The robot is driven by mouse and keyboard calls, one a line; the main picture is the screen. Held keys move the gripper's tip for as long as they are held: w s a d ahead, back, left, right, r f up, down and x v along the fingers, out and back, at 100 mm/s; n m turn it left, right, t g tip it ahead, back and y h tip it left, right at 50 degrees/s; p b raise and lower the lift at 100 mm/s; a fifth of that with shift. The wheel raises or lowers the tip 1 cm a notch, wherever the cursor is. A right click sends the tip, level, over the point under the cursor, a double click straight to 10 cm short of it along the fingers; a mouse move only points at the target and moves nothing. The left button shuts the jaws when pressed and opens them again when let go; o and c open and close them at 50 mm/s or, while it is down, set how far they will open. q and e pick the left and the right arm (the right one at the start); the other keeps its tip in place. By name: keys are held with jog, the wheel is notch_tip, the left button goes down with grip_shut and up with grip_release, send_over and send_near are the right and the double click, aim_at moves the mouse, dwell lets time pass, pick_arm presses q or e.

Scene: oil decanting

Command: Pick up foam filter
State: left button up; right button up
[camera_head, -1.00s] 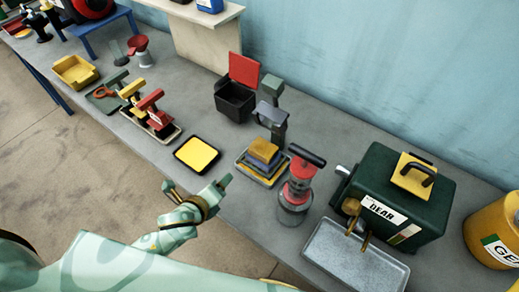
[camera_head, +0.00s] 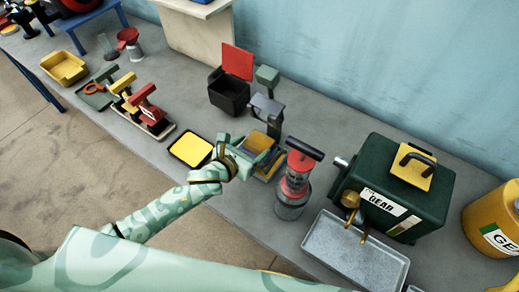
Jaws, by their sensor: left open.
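A yellow block (camera_head: 259,143) sits on a small stack in a shallow tray (camera_head: 269,176) at the middle of the bench. A flat yellow pad (camera_head: 190,149) lies in a black-rimmed tray to its left. I cannot tell for sure which of these is the foam filter. My left gripper (camera_head: 243,152) is open beside the yellow block, at its left side, and hides part of the stack and tray. Whether its fingers touch the block is not clear. My right gripper is out of view.
A red-topped cylinder (camera_head: 295,180) stands close on the right. Beyond it are a grey tray (camera_head: 350,252) and a green gear machine (camera_head: 398,185). A black bin with a red lid (camera_head: 230,92) and a grey stand (camera_head: 268,108) are behind. Red and yellow tools (camera_head: 146,108) stand left.

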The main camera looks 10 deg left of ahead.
aim_at(260, 140)
pick_arm(q)
jog(key=b+x, duration=0.1)
jog(key=x, duration=0.4)
jog(key=shift+w+d, duration=0.1)
jog(key=shift+w, duration=0.05)
jog(key=c, duration=1.1)
jog(key=shift+c, duration=0.2)
jog(key=shift+r, duration=0.15)
